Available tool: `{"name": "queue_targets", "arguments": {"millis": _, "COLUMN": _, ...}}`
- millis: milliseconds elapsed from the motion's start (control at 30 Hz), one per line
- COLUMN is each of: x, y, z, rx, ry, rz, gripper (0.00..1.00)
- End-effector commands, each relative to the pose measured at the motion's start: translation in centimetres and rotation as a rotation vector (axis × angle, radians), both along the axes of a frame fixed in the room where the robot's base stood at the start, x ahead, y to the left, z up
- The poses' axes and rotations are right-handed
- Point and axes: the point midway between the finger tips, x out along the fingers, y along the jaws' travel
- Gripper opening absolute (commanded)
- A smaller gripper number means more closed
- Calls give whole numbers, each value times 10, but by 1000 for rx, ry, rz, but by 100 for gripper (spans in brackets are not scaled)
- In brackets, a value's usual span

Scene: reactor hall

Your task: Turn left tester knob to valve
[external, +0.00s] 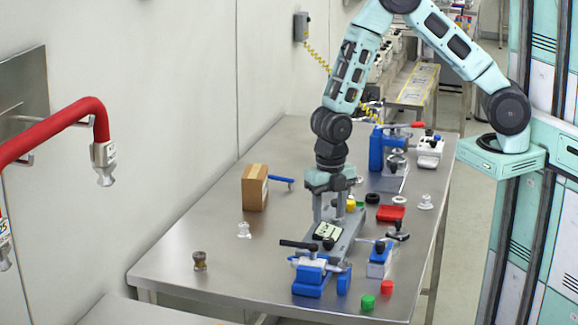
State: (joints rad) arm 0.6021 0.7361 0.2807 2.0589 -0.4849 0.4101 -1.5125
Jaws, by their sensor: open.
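My gripper (329,217) points straight down over the middle of the steel table, its two fingers apart. Just under it is a grey unit with a pale panel (327,231) and dark marks, partly hidden by the fingers; I cannot tell whether they touch it. I cannot make out which object is the tester. A small blue and white box (377,267) with a dark knob (380,248) stands in front and to the right of my gripper. A white device (429,157) with dark knobs stands at the back right. No knob's pointer or labels can be read.
A blue vise (311,277) with a dark bar stands at the table's front. The table's left front (185,272) is mostly clear.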

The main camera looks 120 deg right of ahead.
Motion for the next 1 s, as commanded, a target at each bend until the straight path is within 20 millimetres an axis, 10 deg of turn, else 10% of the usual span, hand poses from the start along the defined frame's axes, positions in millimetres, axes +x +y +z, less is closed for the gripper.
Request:
{"name": "queue_targets", "arguments": {"millis": 300, "x": 0, "y": 1, "z": -53, "rx": 1, "ry": 2, "rz": 0, "gripper": 48}}
{"name": "queue_targets", "arguments": {"millis": 767, "x": 0, "y": 0, "z": -67, "rx": -1, "ry": -1, "rz": -1, "gripper": 48}}
{"name": "queue_targets", "arguments": {"millis": 1000, "x": 0, "y": 0, "z": -67, "rx": 0, "ry": -1, "rz": -1, "gripper": 3}}
